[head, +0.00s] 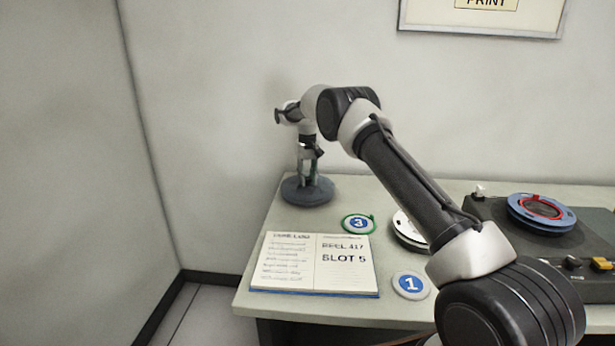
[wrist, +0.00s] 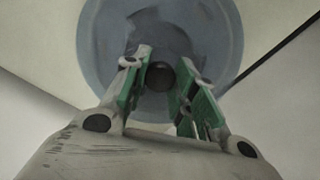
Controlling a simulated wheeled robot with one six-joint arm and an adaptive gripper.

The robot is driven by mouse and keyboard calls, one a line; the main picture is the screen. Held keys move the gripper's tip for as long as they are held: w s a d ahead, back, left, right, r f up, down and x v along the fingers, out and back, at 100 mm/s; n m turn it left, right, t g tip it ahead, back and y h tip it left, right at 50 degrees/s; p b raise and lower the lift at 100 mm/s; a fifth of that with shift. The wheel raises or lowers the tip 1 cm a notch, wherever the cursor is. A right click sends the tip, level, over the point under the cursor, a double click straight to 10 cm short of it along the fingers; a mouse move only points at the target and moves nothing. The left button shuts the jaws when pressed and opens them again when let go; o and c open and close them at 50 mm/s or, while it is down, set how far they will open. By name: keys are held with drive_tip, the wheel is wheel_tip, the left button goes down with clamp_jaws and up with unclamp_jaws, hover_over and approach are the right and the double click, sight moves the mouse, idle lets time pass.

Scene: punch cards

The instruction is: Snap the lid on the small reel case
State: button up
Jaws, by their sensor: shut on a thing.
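A round blue-grey lid (head: 318,196) is at the back left corner of the desk; I cannot tell whether a case is under it. It also shows in the wrist view (wrist: 103,50), with a dark round knob (wrist: 160,76) at its middle. My gripper (head: 308,180) points down over the lid. In the wrist view its green-padded fingers (wrist: 160,85) stand on both sides of the knob, shut on it. No separate small reel case can be made out.
An open log book (head: 290,262) reading "REEL 417 SLOT 5" lies at the desk's front left. Beside it are a green-rimmed disc marked 3 (head: 358,223), a disc marked 1 (head: 411,285) and a white reel (head: 402,230). A tape machine (head: 480,205) carries a blue reel (head: 541,212). A wall stands behind.

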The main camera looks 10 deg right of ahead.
sight(307, 178)
drive_tip(key=shift+f, duration=0.55)
drive_tip(key=o, duration=1)
drive_tip(key=shift+c, duration=0.9)
drive_tip(key=shift+r, duration=3.5)
